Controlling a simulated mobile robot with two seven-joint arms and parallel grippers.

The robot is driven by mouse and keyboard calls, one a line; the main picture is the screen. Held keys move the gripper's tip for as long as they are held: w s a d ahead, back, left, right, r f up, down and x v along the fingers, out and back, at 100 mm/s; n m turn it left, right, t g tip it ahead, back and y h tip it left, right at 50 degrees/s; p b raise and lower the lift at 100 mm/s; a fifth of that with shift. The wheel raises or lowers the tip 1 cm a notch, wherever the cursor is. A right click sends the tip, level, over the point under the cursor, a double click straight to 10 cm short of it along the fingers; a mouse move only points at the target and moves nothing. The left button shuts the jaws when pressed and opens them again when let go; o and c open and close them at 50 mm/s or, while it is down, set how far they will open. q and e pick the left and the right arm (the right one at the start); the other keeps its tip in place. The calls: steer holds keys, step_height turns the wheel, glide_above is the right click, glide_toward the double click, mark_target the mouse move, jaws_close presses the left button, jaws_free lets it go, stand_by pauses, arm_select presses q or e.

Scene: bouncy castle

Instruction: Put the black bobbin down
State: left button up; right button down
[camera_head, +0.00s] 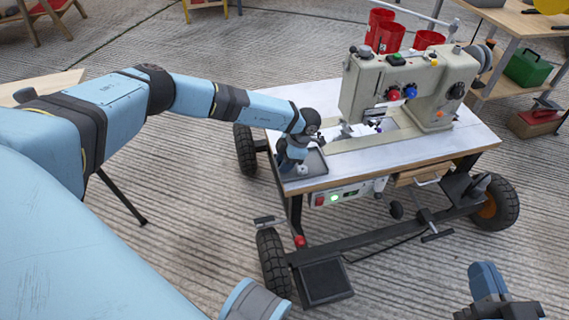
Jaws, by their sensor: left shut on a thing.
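My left gripper (291,163) points down over a small dark tray (312,166) at the left front corner of the sewing table (345,165). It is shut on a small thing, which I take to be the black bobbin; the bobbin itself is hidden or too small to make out. Small white pieces show in the tray beside the fingers. I cannot tell whether the held thing touches the tray. My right gripper (503,309) is low at the bottom right edge, away from the table, and its fingers are not clear.
A beige sewing machine (440,90) with coloured knobs stands on the table, right of the tray. Red containers (388,33) stand behind it. A shelf with a green box (527,67) is at the right. The table's front strip is mostly clear.

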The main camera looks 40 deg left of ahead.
arm_select(q)
steer(key=shift+f, duration=0.3)
arm_select(e)
steer(key=shift+s, duration=0.1)
arm_select(q)
steer(key=o, duration=0.8)
steer(key=shift+s, duration=0.1)
steer(key=shift+o, duration=0.8)
arm_select(e)
steer(key=shift+d, duration=0.1)
arm_select(q)
steer(key=shift+d+r, duration=0.1)
steer(key=shift+r, duration=0.35)
steer(key=p+v, duration=0.4)
steer(key=v, duration=0.8)
arm_select(e)
steer(key=shift+s+a+r+m, duration=0.25)
steer(key=shift+s+r+m, duration=0.05)
steer(key=shift+r+m, duration=0.2)
steer(key=shift+s+a+r+m, duration=0.2)
steer(key=shift+s+r+m, duration=0.1)
steer(key=shift+r+m, duration=0.2)
arm_select(q)
steer(key=shift+f, duration=0.1)
